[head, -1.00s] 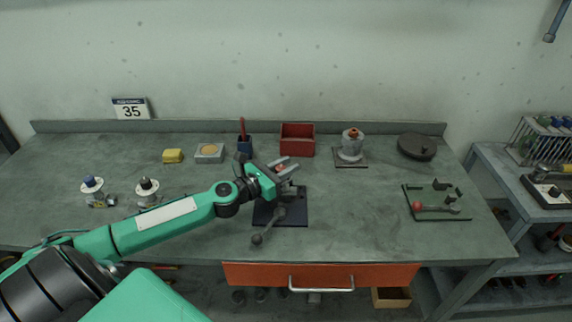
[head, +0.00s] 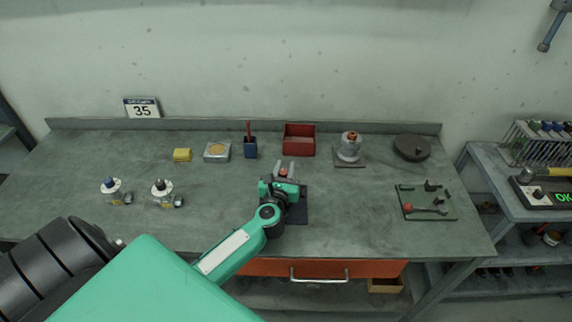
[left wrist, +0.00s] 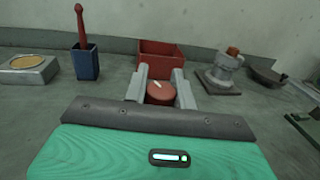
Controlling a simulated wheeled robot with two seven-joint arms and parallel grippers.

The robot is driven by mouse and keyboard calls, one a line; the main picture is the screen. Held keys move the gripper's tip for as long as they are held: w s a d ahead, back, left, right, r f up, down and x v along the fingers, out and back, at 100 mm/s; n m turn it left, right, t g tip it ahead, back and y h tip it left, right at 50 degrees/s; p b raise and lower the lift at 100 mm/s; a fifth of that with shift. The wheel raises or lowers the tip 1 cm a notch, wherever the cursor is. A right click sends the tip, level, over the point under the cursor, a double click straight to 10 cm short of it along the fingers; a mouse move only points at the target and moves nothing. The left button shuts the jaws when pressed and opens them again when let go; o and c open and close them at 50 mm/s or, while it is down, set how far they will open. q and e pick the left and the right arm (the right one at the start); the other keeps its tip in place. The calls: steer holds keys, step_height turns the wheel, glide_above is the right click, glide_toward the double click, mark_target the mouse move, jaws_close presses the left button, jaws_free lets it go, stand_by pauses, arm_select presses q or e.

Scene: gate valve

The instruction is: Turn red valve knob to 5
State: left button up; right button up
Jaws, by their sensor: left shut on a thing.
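The red valve knob (head: 284,172) is round with a white mark on top; in the left wrist view the knob (left wrist: 161,92) sits between the two grey fingers. The white mark points up and left there; no numbers can be read around it. My left gripper (head: 286,168) is shut on the knob, over a dark base plate (head: 300,205) at the middle of the bench. My gripper and wrist hide the valve body and most of the plate. My right gripper is not in view.
Behind stand a red bin (head: 299,140), a blue holder (head: 250,148) and a grey flanged part with a red-brown top (head: 350,147). A green tray (head: 427,203) lies right. Two small valves, one blue-topped (head: 111,190), stand left. A sign (head: 141,108) reads 35.

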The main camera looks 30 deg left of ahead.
arm_select(q)
steer(key=shift+f+n+g+y+b, duration=0.15)
steer(key=shift+n+g+y+b, duration=0.35)
steer(key=shift+n+y, duration=0.55)
steer(key=shift+s+a+f+n+g+y+b, duration=0.1)
steer(key=shift+n+g+y+b, duration=0.25)
steer(key=shift+y, duration=0.3)
steer(key=shift+a+n+g+y+b, duration=0.1)
steer(key=shift+n+g+y+b, duration=0.15)
steer(key=shift+g+y, duration=0.3)
steer(key=n+g+y+b, duration=0.2)
steer(key=shift+s+a+n+y+b, duration=0.15)
steer(key=shift+n+y+b, duration=0.1)
steer(key=shift+y+b, duration=0.15)
steer(key=shift+n+g+y+b, duration=0.3)
steer(key=shift+g+b, duration=0.1)
steer(key=shift+g, duration=0.2)
steer(key=shift+s+r+g, duration=0.1)
steer(key=shift+r+g, duration=0.1)
steer(key=shift+g, duration=0.1)
steer(key=shift+a, duration=0.1)
steer(key=o, duration=1)
